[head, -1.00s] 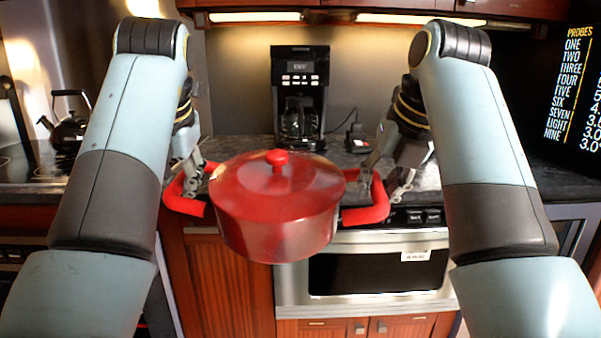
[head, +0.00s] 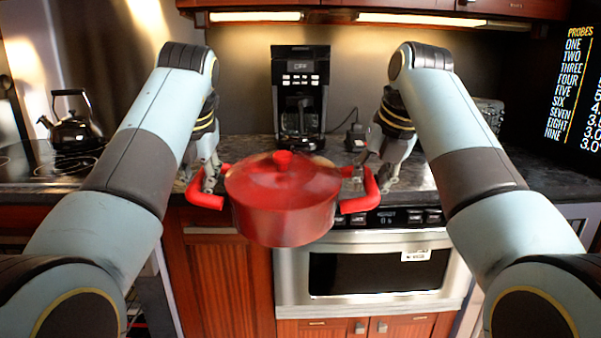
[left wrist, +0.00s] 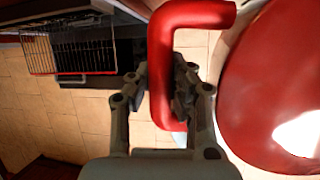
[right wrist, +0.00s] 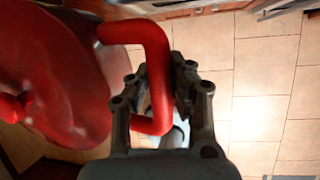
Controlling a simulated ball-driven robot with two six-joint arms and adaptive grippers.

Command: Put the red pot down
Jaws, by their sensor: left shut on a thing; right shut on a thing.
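The red pot (head: 283,208) with its lid on hangs upright between my two grippers, in front of the counter edge in the head view. My left gripper (head: 211,178) is shut on the pot's left handle; that handle also shows between its fingers in the left wrist view (left wrist: 161,75). My right gripper (head: 366,176) is shut on the right handle, which shows between its fingers in the right wrist view (right wrist: 156,75). Floor tiles show beneath the pot in both wrist views, so it is held in the air.
The dark counter (head: 415,178) runs behind the pot. A black coffee maker (head: 300,95) stands on it at the back, with a small dark object (head: 356,137) beside it. A kettle (head: 72,128) sits on the stove at left. A microwave drawer (head: 365,270) is below the counter.

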